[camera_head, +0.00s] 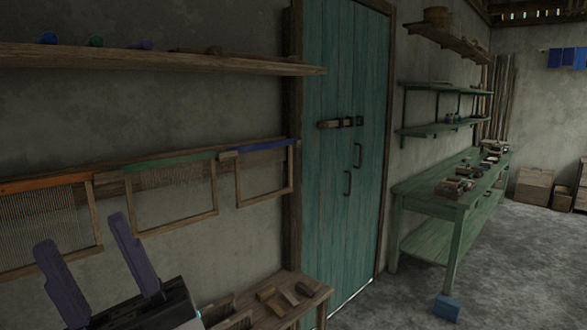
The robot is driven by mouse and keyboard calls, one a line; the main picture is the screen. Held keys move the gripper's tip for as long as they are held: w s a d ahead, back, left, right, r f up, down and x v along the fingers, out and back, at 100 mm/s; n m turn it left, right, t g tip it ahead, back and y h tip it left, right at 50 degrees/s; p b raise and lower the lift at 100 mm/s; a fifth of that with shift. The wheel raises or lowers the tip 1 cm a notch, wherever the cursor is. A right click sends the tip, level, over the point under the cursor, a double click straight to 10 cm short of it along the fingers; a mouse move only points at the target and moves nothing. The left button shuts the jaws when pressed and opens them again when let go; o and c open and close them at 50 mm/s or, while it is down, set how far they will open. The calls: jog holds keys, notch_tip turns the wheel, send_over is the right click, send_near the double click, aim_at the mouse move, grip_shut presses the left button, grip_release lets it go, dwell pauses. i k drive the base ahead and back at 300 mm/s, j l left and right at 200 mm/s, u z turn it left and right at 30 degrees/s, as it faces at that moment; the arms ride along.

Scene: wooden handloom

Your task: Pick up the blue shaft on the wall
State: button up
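The blue shaft (268,146) hangs on the grey wall to the left of the teal door. It is a wooden frame with a blue top bar, and its upper right end is close to the door post. A green-topped shaft (172,162) and an orange-topped shaft (45,183) hang in line to its left. My gripper (80,230) is at the lower left, its two purple fingers pointing up and spread apart with nothing between them. It is apart from the blue shaft, to its left and lower in the picture.
A wooden shelf (160,61) runs above the shafts. A low wooden bench (312,297) with wooden pieces stands below the blue shaft. A green workbench (425,202) is at the right, with a blue block (447,308) on the floor nearby. Open floor (510,265) lies at the lower right.

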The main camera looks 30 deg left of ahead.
aim_at(251, 148)
jog(key=i+u, duration=0.1)
jog(key=i, duration=0.5)
jog(key=i+l+u, duration=0.1)
jog(key=i, duration=0.5)
jog(key=i+u, duration=0.35)
jog(key=i, duration=0.15)
jog(key=i+l+u, duration=0.3)
jog(key=i, duration=0.2)
jog(key=i+u, duration=0.45)
jog(key=i+l+u, duration=0.15)
jog(key=u, duration=0.25)
jog(key=i+l+u, duration=0.25)
jog(key=i+u, duration=0.2)
jog(key=k, duration=0.05)
